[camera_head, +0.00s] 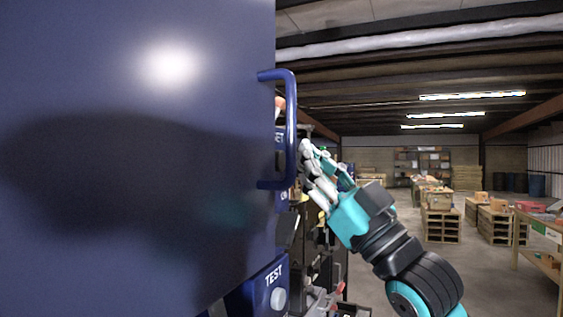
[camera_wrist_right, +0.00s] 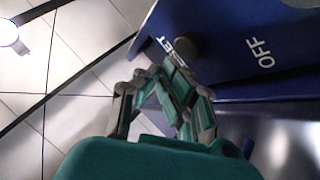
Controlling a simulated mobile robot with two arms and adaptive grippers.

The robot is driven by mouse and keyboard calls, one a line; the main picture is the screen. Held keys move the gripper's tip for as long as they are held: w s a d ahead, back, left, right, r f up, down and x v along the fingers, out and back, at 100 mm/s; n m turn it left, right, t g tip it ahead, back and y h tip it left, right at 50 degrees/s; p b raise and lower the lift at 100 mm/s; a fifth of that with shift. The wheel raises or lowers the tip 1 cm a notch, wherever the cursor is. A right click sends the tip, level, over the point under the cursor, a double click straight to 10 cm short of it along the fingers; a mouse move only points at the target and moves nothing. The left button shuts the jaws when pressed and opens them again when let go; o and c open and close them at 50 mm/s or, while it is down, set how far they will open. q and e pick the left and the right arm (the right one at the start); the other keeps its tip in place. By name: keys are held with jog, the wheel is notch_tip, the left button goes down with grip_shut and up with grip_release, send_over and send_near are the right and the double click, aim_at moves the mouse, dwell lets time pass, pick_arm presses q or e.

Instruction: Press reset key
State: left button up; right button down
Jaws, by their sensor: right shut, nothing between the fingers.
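In the right wrist view a blue control panel (camera_wrist_right: 225,70) carries a dark round key (camera_wrist_right: 186,46) beside a partly hidden label ending in "SET". My right gripper (camera_wrist_right: 158,72) is shut and empty, with its fingertips just short of the key in that picture; I cannot tell whether they touch. The key itself is hidden there behind the large blue panel and handle. My left gripper is not in view.
A large blue panel (camera_head: 130,200) with a blue handle (camera_head: 292,125) fills the left of the head view. Below is a box marked TEST with a pale knob (camera_head: 278,299). The word OFF (camera_wrist_right: 260,52) is on the control panel. Pallets with boxes (camera_head: 440,222) stand far right.

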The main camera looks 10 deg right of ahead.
jog(key=shift+s+d, duration=0.65)
jog(key=shift+d, duration=0.25)
jog(key=shift+s+d, duration=0.6)
jog(key=shift+d, duration=0.3)
